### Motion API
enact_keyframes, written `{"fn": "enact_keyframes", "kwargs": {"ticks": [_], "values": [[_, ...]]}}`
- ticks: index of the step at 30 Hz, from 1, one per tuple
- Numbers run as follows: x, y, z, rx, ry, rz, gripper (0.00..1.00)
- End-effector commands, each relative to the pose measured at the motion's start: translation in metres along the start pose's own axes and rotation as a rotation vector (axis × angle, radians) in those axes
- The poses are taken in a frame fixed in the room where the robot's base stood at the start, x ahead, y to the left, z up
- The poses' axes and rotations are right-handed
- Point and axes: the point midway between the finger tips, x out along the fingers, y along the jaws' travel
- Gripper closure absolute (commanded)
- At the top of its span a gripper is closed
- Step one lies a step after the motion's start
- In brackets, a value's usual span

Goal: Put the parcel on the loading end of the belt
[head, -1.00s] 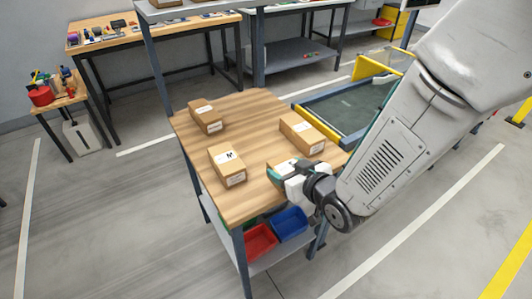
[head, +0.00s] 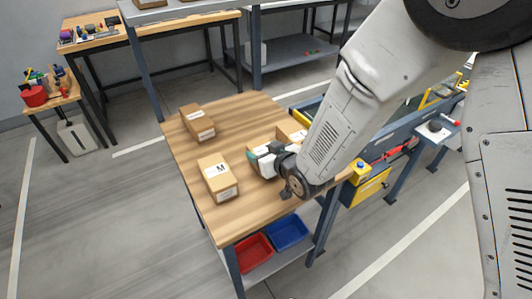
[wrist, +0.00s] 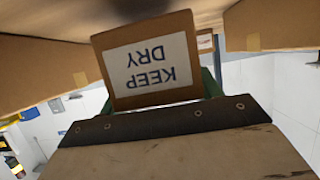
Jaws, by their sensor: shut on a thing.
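My gripper (head: 262,160) is over the right part of the wooden table, partly hidden by its own wrist. It is shut on a cardboard parcel (wrist: 107,80) with a white "KEEP DRY" label, upside down in the wrist view. In the head view most of this parcel is hidden behind the gripper, and I cannot tell whether it touches the table. The belt (head: 309,107) shows only in part beyond the table's right edge, behind my arm.
Other cardboard parcels sit on the table (head: 245,207): one at the back left (head: 198,122), one marked "M" (head: 218,178) left of my gripper, and one at the right (head: 291,133). Red (head: 254,252) and blue (head: 288,232) bins stand on the shelf below. The table's front is clear.

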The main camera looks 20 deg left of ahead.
Motion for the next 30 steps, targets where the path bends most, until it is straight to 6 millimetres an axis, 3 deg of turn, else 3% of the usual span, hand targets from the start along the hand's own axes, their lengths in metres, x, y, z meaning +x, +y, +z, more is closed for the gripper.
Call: {"fn": "enact_keyframes", "kwargs": {"ticks": [3,14,15,17,27,30], "values": [[0.005,0.005,0.016,0.003,0.001,0.006,0.65],[0.006,0.006,0.019,0.003,0.002,0.008,0.65],[0.006,0.006,0.020,0.003,0.002,0.007,0.31],[0.006,0.006,0.020,0.002,0.002,0.007,0.15],[0.006,0.004,0.016,0.001,0.003,0.005,0.15],[-0.004,0.004,0.016,0.002,0.002,0.006,0.15]]}}
